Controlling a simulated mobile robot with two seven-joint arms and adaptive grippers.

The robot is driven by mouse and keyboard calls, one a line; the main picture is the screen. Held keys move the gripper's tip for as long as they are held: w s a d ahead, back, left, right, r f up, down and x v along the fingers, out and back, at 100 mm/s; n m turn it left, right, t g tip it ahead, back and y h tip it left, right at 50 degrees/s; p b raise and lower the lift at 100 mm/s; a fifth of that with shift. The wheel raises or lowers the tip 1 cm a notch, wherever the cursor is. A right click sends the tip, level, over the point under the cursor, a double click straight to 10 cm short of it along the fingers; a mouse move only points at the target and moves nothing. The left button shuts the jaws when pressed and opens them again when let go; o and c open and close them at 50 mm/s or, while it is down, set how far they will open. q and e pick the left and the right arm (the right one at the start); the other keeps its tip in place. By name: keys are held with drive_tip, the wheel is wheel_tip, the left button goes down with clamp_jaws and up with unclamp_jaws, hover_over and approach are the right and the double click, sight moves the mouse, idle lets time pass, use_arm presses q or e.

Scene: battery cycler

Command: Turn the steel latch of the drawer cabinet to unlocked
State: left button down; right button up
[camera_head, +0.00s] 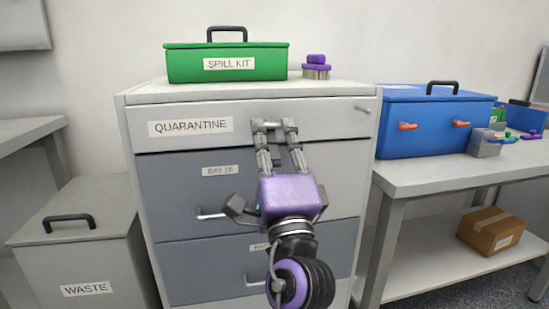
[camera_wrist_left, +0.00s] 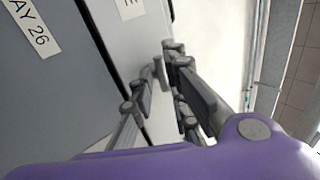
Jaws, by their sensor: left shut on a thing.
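The drawer cabinet (camera_head: 132,140) stands in the middle of the head view, with a light top drawer front marked QUARANTINE and darker drawers below. My left gripper (camera_head: 274,125) reaches up in front of it, fingers pointing at the top drawer front. Its fingers are shut on a small grey metal part at the middle of that front, which I take to be the steel latch; the fingers mostly hide it, so its angle cannot be told. In the left wrist view, the fingers of my left gripper (camera_wrist_left: 168,68) close around this grey part (camera_wrist_left: 160,74). My right gripper is not in view.
A small steel bar (camera_head: 362,109) sits at the cabinet's upper right corner. A waste bin (camera_head: 84,260) is at left; a blue case (camera_head: 436,126) is on the right bench (camera_head: 432,172).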

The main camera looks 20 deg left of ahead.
use_arm(q)
drive_tip(key=shift+d+r+n+y+b, duration=0.2)
drive_tip(key=shift+n+y+b, duration=0.1)
drive_tip(key=shift+n+y, duration=0.15)
drive_tip(key=shift+s+r+n, duration=0.1)
drive_tip(key=shift+r+n, duration=0.05)
drive_tip(key=shift+n, duration=0.1)
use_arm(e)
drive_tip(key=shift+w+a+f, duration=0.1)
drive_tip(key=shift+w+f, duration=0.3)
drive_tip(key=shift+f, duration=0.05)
use_arm(q)
drive_tip(key=shift+r, duration=0.1)
drive_tip(key=c, duration=1.8)
unclamp_jaws()
drive_tip(key=shift+c, duration=0.2)
drive_tip(key=shift+a+f, duration=0.1)
drive_tip(key=shift+f, duration=0.15)
